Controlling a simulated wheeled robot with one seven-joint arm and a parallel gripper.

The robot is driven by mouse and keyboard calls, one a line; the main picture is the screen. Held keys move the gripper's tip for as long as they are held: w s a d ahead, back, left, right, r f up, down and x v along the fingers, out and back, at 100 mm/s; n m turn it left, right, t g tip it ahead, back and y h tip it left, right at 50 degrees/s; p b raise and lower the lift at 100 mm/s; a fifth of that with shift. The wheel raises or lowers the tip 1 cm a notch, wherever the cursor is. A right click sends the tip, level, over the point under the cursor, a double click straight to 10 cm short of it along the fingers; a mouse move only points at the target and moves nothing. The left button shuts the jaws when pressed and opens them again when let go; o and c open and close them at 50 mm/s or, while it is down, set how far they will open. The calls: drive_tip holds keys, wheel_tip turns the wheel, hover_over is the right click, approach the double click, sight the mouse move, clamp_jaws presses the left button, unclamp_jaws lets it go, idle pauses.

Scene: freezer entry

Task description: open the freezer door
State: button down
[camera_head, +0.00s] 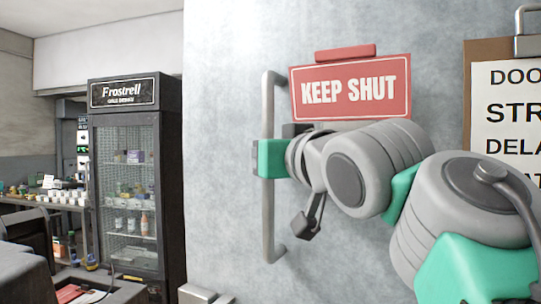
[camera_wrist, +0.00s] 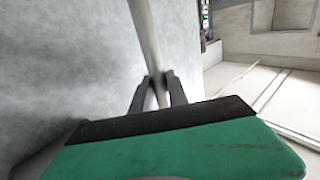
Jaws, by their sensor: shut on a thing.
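The freezer door (camera_head: 230,130) is a large pale grey metal panel. A vertical bar handle (camera_head: 268,215) is fixed near its left edge in the head view. The handle also shows in the wrist view (camera_wrist: 143,30), running up from between the fingers. My gripper (camera_wrist: 157,92) is shut on the handle at about its middle, one dark finger on each side. In the head view the green gripper body (camera_head: 268,158) covers that part of the handle. Whether the door stands ajar cannot be told.
A red "KEEP SHUT" sign (camera_head: 350,85) is on the door just above my arm. A clipboard (camera_head: 500,50) hangs to the right. A glass-front Frostrell fridge (camera_head: 135,185) and a shelf of goods (camera_head: 60,195) stand to the left. Pale floor shows at the right of the wrist view (camera_wrist: 285,95).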

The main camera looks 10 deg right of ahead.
drive_tip(key=shift+s+a+r, duration=0.15)
drive_tip(key=shift+s+r, duration=0.1)
drive_tip(key=shift+r, duration=0.1)
drive_tip(key=c, duration=1.4)
unclamp_jaws()
drive_tip(key=shift+w+f, duration=0.1)
drive_tip(key=shift+c, duration=0.2)
drive_tip(key=shift+o, duration=0.7)
drive_tip(key=shift+w+f, duration=0.1)
drive_tip(key=shift+f, duration=0.05)
